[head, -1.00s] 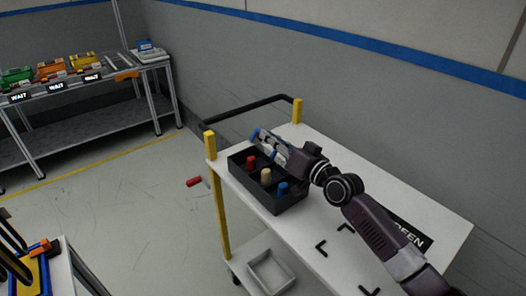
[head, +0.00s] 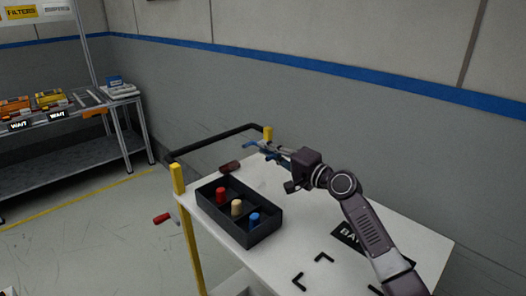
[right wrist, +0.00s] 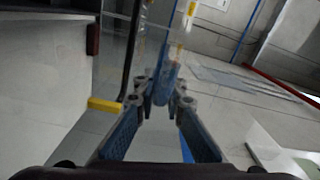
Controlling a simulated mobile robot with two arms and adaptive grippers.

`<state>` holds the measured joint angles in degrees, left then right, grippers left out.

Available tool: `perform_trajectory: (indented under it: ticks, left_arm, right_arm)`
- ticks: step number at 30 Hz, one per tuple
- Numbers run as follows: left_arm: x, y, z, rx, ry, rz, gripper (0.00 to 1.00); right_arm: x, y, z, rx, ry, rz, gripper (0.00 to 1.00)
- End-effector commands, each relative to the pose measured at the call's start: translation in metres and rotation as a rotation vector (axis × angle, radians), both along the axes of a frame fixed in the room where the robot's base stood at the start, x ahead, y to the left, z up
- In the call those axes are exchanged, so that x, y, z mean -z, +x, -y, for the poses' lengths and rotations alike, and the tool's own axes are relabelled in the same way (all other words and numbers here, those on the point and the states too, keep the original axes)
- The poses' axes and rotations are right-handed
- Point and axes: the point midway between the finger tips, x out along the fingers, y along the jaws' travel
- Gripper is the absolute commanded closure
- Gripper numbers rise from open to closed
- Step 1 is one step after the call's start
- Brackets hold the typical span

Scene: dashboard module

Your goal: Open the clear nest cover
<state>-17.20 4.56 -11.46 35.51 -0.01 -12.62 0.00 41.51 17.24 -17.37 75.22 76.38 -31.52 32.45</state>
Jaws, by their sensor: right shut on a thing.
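My right gripper (head: 265,151) is above the white cart top, behind and right of the black nest box. In the right wrist view its fingers (right wrist: 163,94) are closed around a see-through, bluish piece. A faint clear panel (right wrist: 118,52) shows beyond the fingers; I take it for the clear nest cover, but its edges are hard to tell. I cannot make out the cover in the head view. The black nest box (head: 237,238) has compartments with a red peg (head: 221,196), a beige peg (head: 237,208) and a blue peg (head: 255,219). My left gripper is not in view.
A dark red piece (head: 229,167) lies on the cart top behind the box. A yellow post (head: 179,190) and black rail (head: 215,143) edge the cart. A red-handled item (head: 162,218) shows beyond the cart's left side.

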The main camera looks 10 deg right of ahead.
Motion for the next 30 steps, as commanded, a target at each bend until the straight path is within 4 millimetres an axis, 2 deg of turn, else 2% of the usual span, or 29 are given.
perform_trajectory:
  ticks: [10,24,25,30]
  left_arm:
    - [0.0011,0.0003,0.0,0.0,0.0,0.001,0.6]
    - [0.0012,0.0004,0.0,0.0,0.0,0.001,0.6]
    - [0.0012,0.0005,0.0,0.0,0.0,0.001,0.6]
    - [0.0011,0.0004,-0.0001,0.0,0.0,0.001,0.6]
  right_arm:
    - [0.0049,0.0055,0.0092,0.009,0.093,-0.061,1.0]
    - [0.0064,0.0059,0.0099,0.011,0.102,-0.07,1.0]
    - [0.0065,0.0059,0.0099,0.01,0.102,-0.071,0.89]
    - [0.0068,0.0054,0.0087,0.007,0.102,-0.073,0.73]
